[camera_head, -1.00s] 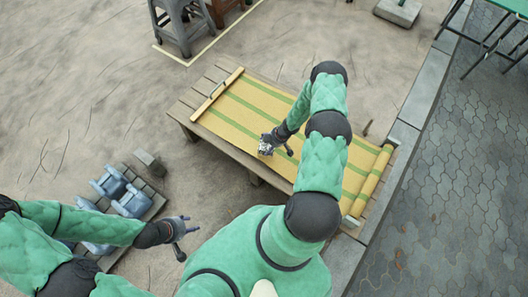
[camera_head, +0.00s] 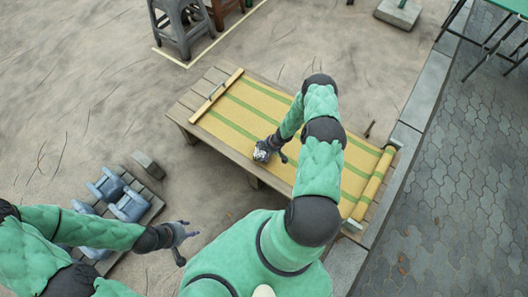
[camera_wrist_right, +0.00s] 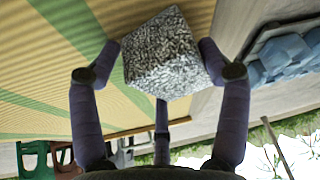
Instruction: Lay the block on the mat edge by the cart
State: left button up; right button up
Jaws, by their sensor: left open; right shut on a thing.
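The speckled grey-white block (camera_wrist_right: 166,62) is gripped between the dark fingers of my right gripper (camera_wrist_right: 163,52). In the head view, the block (camera_head: 262,155) and right gripper (camera_head: 266,150) are at the near long edge of the yellow, green-striped mat (camera_head: 240,115), on the side towards the cart. I cannot tell whether the block touches the mat. The low slatted cart (camera_head: 150,213) with blue-grey things on it sits at lower left, apart from the mat. My left gripper (camera_head: 184,242) is open and empty, right of the cart.
The mat lies on a low wooden platform (camera_head: 183,112), with a rolled part at its right end and a wooden bar at its left end. Stools (camera_head: 180,30) stand at the top. Stone kerb runs along the right.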

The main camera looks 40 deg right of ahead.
jog(key=o, duration=1.5)
jog(key=p+v, duration=0.5)
jog(key=v, duration=0.7)
jog(key=shift+s+r, duration=0.1)
jog(key=s+a+r+m+g+y, duration=0.15)
jog(key=a+r+m, duration=0.3)
jog(key=a, duration=0.85)
jog(key=s+a+r+m+y, duration=0.1)
jog(key=s+a+r+m, duration=0.3)
jog(key=a, duration=0.8)
jog(key=shift+m+g+h, duration=0.65)
jog(key=shift+m+g, duration=0.1)
jog(key=shift+m, duration=0.1)
jog(key=s+a+r, duration=0.4)
jog(key=s+a, duration=0.1)
jog(key=shift+s+a+r, duration=0.2)
jog(key=shift+r, duration=0.1)
jog(key=shift+r, duration=0.1)
